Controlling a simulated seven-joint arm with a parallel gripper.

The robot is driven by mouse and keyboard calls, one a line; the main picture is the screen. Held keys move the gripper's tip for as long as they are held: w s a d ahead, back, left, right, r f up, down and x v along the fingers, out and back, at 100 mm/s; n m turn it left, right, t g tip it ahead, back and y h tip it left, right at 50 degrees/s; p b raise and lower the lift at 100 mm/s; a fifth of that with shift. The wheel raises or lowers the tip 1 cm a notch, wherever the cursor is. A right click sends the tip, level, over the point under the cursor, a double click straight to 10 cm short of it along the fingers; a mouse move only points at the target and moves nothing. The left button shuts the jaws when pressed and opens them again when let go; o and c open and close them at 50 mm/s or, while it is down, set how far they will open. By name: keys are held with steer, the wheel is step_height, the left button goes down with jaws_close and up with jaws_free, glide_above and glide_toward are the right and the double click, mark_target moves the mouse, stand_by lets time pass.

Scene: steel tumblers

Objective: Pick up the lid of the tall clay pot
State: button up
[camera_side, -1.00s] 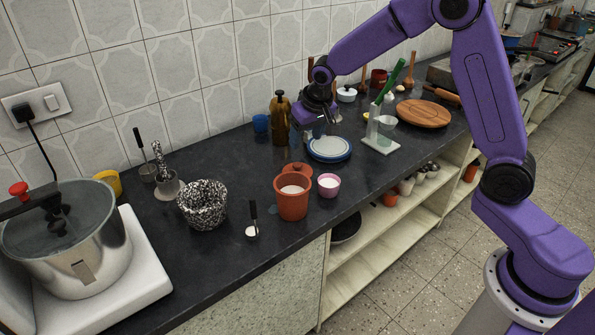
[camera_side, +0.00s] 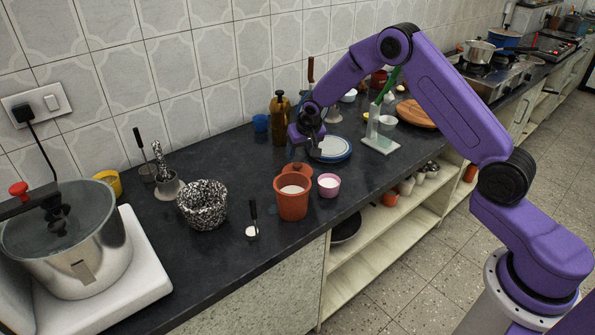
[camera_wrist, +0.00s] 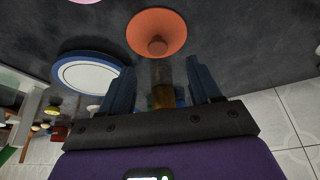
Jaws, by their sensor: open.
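The orange clay lid (camera_side: 298,168) lies on the dark counter just behind the tall clay pot (camera_side: 292,201), which is uncovered and holds something white. In the wrist view the lid (camera_wrist: 157,32) is a round disc with a knob at its middle, just beyond the fingertips. My gripper (camera_side: 313,146) is open and empty, above and behind the lid, near the blue-rimmed plate. Its two dark fingers (camera_wrist: 160,72) show in the wrist view, apart from the lid.
The blue-rimmed plate (camera_side: 332,149) is right of the lid and a pink cup (camera_side: 329,186) stands beside the pot. A brown bottle (camera_side: 280,120) and blue cup (camera_side: 260,123) stand behind. A speckled bowl (camera_side: 203,206) is at left, with bare counter between it and the bottle.

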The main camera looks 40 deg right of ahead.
mark_target(297, 164)
steer(key=shift+d+x, duration=0.2)
steer(key=shift+x, duration=3.5)
steer(key=shift+w+r, duration=0.1)
steer(key=shift+w, duration=0.05)
steer(key=c, duration=1.1)
steer(key=shift+c, duration=0.2)
